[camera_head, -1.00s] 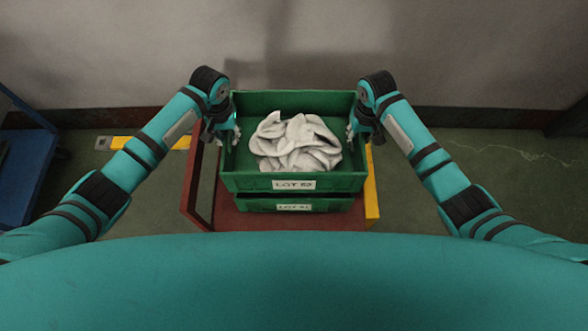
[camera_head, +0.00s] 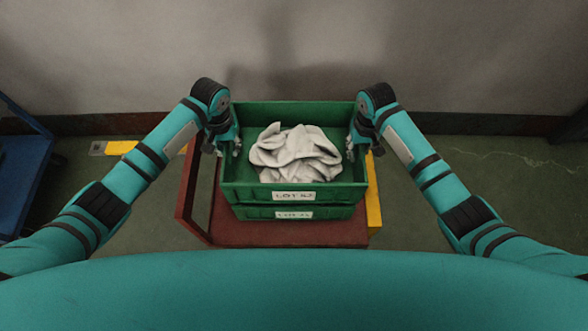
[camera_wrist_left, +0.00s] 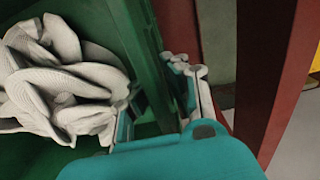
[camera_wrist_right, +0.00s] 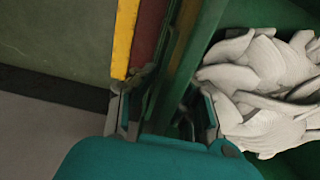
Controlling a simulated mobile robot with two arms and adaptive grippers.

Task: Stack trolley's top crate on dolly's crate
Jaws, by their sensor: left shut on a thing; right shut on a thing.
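The upper green crate (camera_head: 235,194), with a white label, holds a heap of white socks (camera_head: 295,155). It sits right above a lower green crate (camera_head: 345,213), nearly lined up with it; I cannot tell whether they touch. The lower crate is mostly hidden. My left gripper (camera_head: 229,148) is shut on the upper crate's left wall, one finger inside and one outside, as the left wrist view (camera_wrist_left: 155,92) shows. My right gripper (camera_head: 358,148) is shut on the right wall the same way, also in the right wrist view (camera_wrist_right: 163,97).
The lower crate stands on a red platform (camera_head: 290,234) with a red upright frame (camera_head: 187,190) at its left. A yellow part (camera_head: 374,200) is at its right. A blue cart (camera_head: 25,170) stands at the far left. A wall rises behind; floor at the right is clear.

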